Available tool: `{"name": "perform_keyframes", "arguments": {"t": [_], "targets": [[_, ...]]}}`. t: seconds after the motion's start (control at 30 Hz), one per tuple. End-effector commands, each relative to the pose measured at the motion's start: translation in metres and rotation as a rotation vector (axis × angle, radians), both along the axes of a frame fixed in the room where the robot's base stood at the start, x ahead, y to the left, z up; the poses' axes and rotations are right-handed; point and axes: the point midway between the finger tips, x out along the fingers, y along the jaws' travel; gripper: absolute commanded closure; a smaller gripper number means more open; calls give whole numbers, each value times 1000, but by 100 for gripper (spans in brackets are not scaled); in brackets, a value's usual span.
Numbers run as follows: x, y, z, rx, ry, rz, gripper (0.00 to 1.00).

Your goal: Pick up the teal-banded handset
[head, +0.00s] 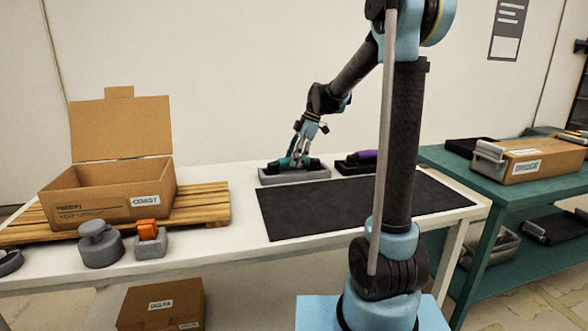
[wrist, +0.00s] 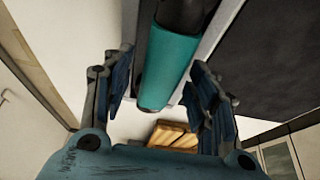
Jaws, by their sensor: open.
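The teal-banded handset (head: 287,162) lies in a grey cradle (head: 300,177) at the back of the white table. In the wrist view its teal band (wrist: 168,65) runs up from between the fingers to a black end at the top. My gripper (head: 300,152) is at the handset in the head view and partly covers it. In the wrist view my gripper (wrist: 163,85) is open, with one finger on each side of the band. I see gaps between the fingers and the band.
A purple-banded handset (head: 362,157) lies in a dark cradle just to the right. A black mat (head: 350,210) covers the table in front. An open cardboard box (head: 110,192) stands on a wooden pallet (head: 205,205) at left. An orange-topped grey object (head: 149,238) is near the front edge.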

Motion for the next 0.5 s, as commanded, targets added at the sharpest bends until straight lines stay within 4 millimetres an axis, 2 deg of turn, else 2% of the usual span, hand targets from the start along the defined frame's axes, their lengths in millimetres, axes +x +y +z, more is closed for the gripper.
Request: {"name": "perform_keyframes", "arguments": {"t": [0.13,0.5], "targets": [[-1,4,-10,0,0,1,47],[-1,5,-12,0,0,0,47]]}}
